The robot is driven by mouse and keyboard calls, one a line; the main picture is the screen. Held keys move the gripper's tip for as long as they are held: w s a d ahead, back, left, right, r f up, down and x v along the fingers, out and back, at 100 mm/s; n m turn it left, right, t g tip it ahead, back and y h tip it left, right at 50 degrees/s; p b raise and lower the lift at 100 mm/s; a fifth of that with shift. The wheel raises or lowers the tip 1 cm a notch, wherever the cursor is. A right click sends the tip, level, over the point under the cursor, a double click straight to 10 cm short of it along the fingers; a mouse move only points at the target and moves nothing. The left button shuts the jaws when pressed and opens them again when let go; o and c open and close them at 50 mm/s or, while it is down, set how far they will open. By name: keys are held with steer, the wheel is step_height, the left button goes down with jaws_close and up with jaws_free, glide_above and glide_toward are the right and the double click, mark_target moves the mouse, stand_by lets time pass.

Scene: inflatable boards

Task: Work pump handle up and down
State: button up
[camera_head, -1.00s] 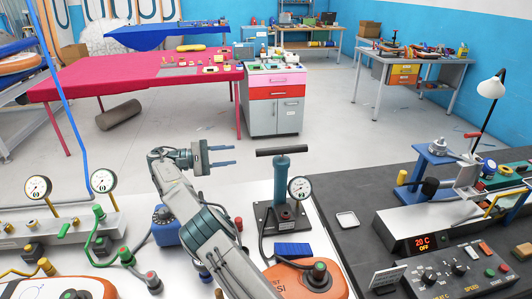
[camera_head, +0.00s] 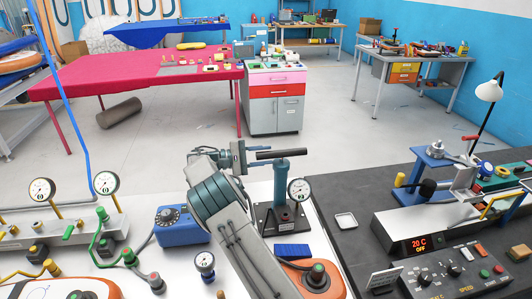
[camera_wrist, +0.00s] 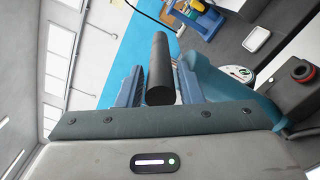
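The pump (camera_head: 283,190) stands upright on a dark base plate on the white bench, with a teal body and a black crossbar handle (camera_head: 290,153) on top. My gripper (camera_head: 257,157) is at the left end of the handle, pointing right along it. In the wrist view the handle (camera_wrist: 160,65) lies between the two blue fingers (camera_wrist: 159,88). The fingers look open around it; firm contact on both sides does not show. The pump's teal top (camera_wrist: 215,85) is just right of the fingers.
A pressure gauge (camera_head: 299,190) stands beside the pump. A dark bench (camera_head: 350,190) with a heated machine is at the right.

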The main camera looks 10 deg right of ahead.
steer(key=shift+d, duration=0.5)
jaws_close()
step_height(320, 180, up, 15)
steer(key=p, duration=0.4)
steer(key=shift+f, duration=0.15)
jaws_free()
